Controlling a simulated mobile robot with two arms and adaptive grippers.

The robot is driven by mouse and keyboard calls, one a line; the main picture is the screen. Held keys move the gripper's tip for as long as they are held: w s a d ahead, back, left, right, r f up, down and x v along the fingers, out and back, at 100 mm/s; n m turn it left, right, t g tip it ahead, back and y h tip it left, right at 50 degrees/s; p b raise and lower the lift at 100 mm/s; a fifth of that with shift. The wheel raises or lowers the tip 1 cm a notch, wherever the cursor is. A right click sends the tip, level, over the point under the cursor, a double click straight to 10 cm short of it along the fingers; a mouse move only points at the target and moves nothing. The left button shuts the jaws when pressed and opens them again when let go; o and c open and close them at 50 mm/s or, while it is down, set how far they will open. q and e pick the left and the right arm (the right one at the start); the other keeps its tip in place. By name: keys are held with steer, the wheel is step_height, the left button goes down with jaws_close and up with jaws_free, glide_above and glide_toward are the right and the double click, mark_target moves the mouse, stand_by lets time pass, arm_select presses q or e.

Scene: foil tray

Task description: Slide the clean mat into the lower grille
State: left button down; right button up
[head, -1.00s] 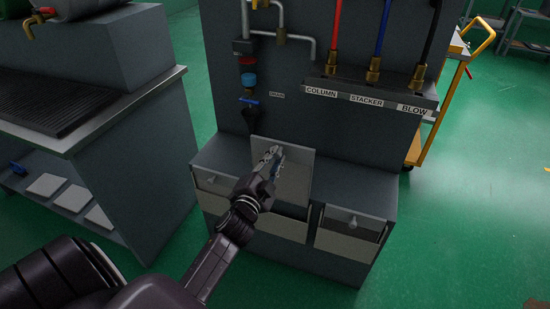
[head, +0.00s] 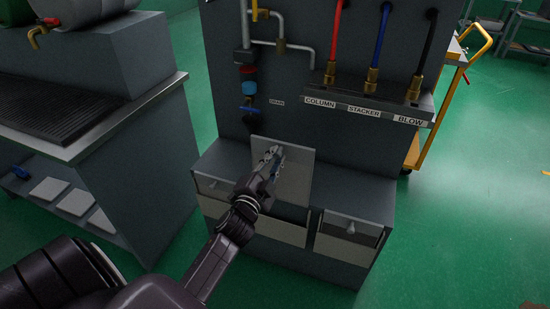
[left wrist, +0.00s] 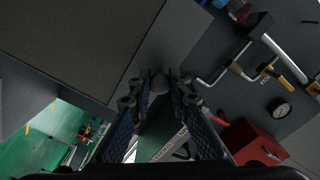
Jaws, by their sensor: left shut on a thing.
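A light grey square plate (head: 299,176), seemingly the mat, stands nearly upright at the middle of the grey cabinet's front ledge. My left gripper (head: 274,157) is in front of its left half, fingers pointing up at it. In the left wrist view the fingers (left wrist: 155,88) close around a small grey rounded piece; I cannot tell what it belongs to. Below the plate is a dark opening (head: 291,213) above a pale front panel (head: 278,231). I cannot make out which part is the lower grille. My right gripper is not in view.
A drawer with a knob (head: 349,232) is right of the opening, another front (head: 212,186) left. Hoses and valves (head: 249,88) rise behind. A bench (head: 140,110) stands left, with pale flat pieces (head: 75,201) on its low shelf.

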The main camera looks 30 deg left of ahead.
arm_select(q)
steer(key=shift+p+v, duration=0.5)
steer(key=shift+v, duration=1.95)
steer(key=v, duration=0.5)
steer(key=shift+p, duration=0.3)
